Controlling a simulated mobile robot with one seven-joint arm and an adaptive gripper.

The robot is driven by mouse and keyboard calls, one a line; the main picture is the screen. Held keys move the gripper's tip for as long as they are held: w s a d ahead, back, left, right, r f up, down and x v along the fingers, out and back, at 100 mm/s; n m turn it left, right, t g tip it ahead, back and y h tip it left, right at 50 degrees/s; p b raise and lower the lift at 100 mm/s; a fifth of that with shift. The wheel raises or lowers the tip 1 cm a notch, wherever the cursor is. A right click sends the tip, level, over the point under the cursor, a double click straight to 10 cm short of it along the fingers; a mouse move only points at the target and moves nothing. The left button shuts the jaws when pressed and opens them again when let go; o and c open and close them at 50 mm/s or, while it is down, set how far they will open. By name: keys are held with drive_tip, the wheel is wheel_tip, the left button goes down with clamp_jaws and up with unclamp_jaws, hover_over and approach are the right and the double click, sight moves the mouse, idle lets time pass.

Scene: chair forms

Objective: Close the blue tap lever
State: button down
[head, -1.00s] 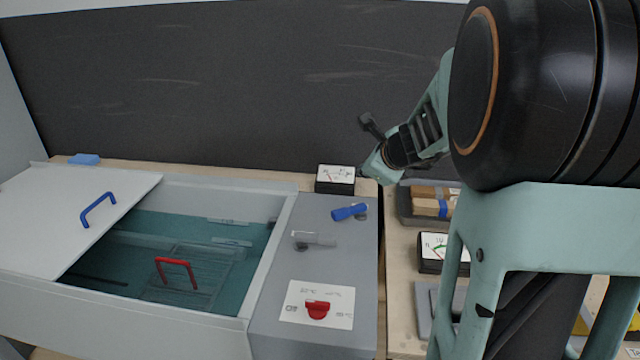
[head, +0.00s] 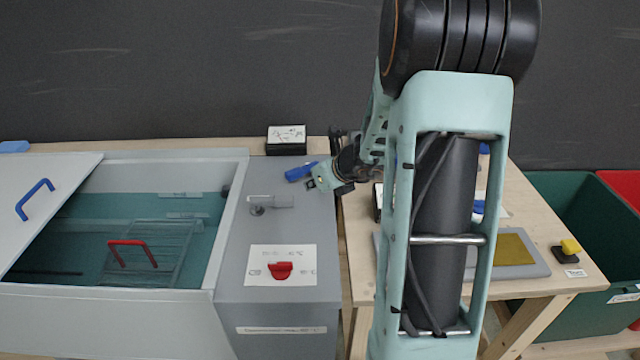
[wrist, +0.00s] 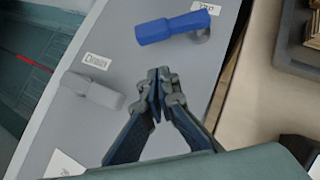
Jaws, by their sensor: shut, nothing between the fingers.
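The blue tap lever (head: 300,171) lies on the grey top of the control unit (head: 235,225), near its back right. In the wrist view the blue lever (wrist: 172,27) is above my fingertips, with a gap in the picture between them. My gripper (head: 312,183) is shut and empty, close to the right end of the lever in the head view; whether it touches there is hard to tell. In the wrist view my shut fingers (wrist: 158,75) point toward the grey panel. A grey tap lever (wrist: 92,90), labelled, sits to the left of my fingers.
A red knob (head: 280,270) sits on a white plate at the front of the unit. The water bath (head: 235,200) with a half-open lid (head: 40,215) is on the left. A black meter (head: 287,140) stands behind. A wooden table (head: 560,250) and green bin (head: 580,215) are right.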

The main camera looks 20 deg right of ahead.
sight(289, 171)
drive_tip(key=shift+w+a+f+p, duration=0.15)
drive_tip(key=shift+w+p, duration=0.05)
drive_tip(key=shift+w, duration=0.6)
drive_tip(key=shift+w+a+f+p, duration=0.15)
drive_tip(key=shift+w+a, duration=0.05)
drive_tip(key=shift+w, duration=0.6)
drive_tip(key=shift+w+a+f+p, duration=0.15)
drive_tip(key=shift+w+p, duration=0.05)
drive_tip(key=shift+w, duration=0.6)
drive_tip(key=shift+w+a+m+h+b, duration=0.2)
drive_tip(key=shift+m+h+b, duration=0.1)
drive_tip(key=shift+b, duration=0.15)
drive_tip(key=shift+w, duration=0.1)
drive_tip(key=shift+w+a+m+h+b, duration=0.2)
drive_tip(key=shift+w+m+h+b, duration=0.15)
drive_tip(key=shift+b, duration=0.2)
drive_tip(key=shift+w+a, duration=0.35)
drive_tip(key=shift+w, duration=0.2)
drive_tip(key=shift+w+a+p, duration=0.15)
drive_tip(key=shift+w, duration=0.35)
drive_tip(key=shift+w+a+p, duration=0.15)
drive_tip(key=shift+w, duration=0.5)
